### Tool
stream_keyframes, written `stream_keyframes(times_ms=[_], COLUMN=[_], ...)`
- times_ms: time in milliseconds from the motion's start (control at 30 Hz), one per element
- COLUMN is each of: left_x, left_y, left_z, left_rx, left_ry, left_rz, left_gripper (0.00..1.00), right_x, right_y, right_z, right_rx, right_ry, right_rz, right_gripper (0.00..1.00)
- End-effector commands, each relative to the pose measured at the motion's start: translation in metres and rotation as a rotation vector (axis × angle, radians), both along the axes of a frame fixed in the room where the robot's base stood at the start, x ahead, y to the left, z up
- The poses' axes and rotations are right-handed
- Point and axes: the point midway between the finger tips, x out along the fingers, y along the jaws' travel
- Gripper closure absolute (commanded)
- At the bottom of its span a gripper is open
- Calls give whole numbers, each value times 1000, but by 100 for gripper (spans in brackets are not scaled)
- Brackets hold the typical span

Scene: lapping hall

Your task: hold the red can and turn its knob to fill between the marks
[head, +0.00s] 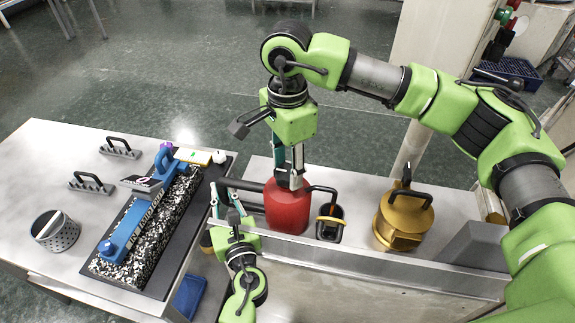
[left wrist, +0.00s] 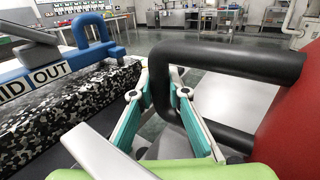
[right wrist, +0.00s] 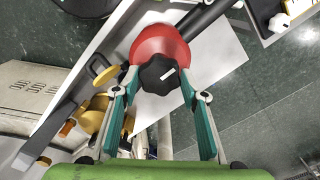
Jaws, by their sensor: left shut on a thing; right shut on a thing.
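The red can (head: 287,208) stands upright on the light bench, with a black side handle (left wrist: 235,58) reaching left toward my left gripper (head: 226,202). In the left wrist view the left gripper's fingers close around the outer bend of that handle, and the red wall shows at the right edge. My right gripper (head: 290,165) points down over the can's top. In the right wrist view its fingers (right wrist: 158,85) are on either side of the dark lobed knob (right wrist: 158,72), which has a white line on it. I cannot make out any fill marks or level.
A gold can (head: 397,225) and a small dark container with a yellow handle (head: 330,222) stand right of the red can. To the left are a speckled block (head: 165,230), a blue straightedge tool (head: 130,222) and a perforated metal cup (head: 57,232).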

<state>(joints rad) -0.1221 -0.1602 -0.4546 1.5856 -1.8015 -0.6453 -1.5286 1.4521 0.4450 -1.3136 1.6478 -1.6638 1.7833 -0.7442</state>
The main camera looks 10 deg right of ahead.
Motion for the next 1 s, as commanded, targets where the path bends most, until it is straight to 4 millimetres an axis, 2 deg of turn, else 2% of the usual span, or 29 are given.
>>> stream_keyframes(times_ms=[600, 1000], left_x=[0, 0], left_y=[0, 0], left_z=[0, 0], left_rx=[0, 0], left_ry=[0, 0], left_rz=[0, 0], left_gripper=[100, 100], right_x=[0, 0], right_y=[0, 0], right_z=[0, 0], right_rx=[0, 1], right_ry=[-1, -2], right_rz=[-379, -488], right_gripper=[82, 82])
